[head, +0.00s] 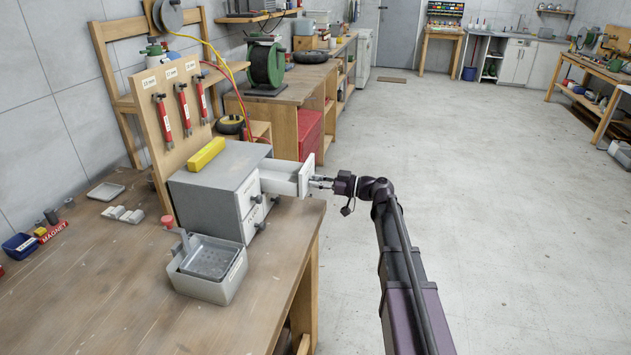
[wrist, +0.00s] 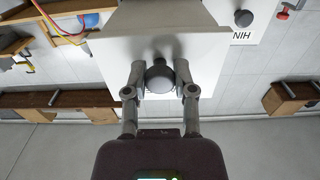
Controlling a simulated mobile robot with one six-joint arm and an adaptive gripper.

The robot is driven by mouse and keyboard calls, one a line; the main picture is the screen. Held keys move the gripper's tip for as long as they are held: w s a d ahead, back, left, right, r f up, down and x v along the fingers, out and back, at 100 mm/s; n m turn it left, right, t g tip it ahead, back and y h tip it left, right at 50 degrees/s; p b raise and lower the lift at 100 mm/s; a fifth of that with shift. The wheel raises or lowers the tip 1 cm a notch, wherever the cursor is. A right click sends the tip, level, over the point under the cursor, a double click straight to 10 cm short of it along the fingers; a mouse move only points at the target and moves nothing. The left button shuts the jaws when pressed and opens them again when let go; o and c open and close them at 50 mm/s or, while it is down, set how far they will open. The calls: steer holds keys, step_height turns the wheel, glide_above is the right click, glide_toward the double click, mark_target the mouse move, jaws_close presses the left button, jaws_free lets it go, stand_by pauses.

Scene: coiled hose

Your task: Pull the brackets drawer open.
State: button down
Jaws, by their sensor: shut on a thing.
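The grey drawer cabinet (head: 215,190) stands on the wooden workbench. One upper drawer (head: 285,176) sticks far out of it to the right, past the bench edge, with its white front (head: 307,177) facing my arm. My gripper (head: 320,182) is at that front. In the wrist view, my gripper (wrist: 160,80) has its two fingers on either side of the dark round knob (wrist: 159,77) of the white drawer front (wrist: 110,60), shut on it. The label on this drawer is hidden behind the knob and fingers, so I cannot read it.
A yellow block (head: 206,154) lies on top of the cabinet. A grey bin (head: 208,270) stands in front of it on the workbench (head: 110,290). A board with red-handled tools (head: 183,108) rises behind. The floor (head: 480,190) to the right is clear.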

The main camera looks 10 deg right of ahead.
steer(key=shift+w, duration=0.1)
steer(key=shift+c, duration=2.1)
jaws_free()
steer(key=shift+a, duration=0.1)
steer(key=v, duration=1.2)
steer(key=shift+a, duration=0.1)
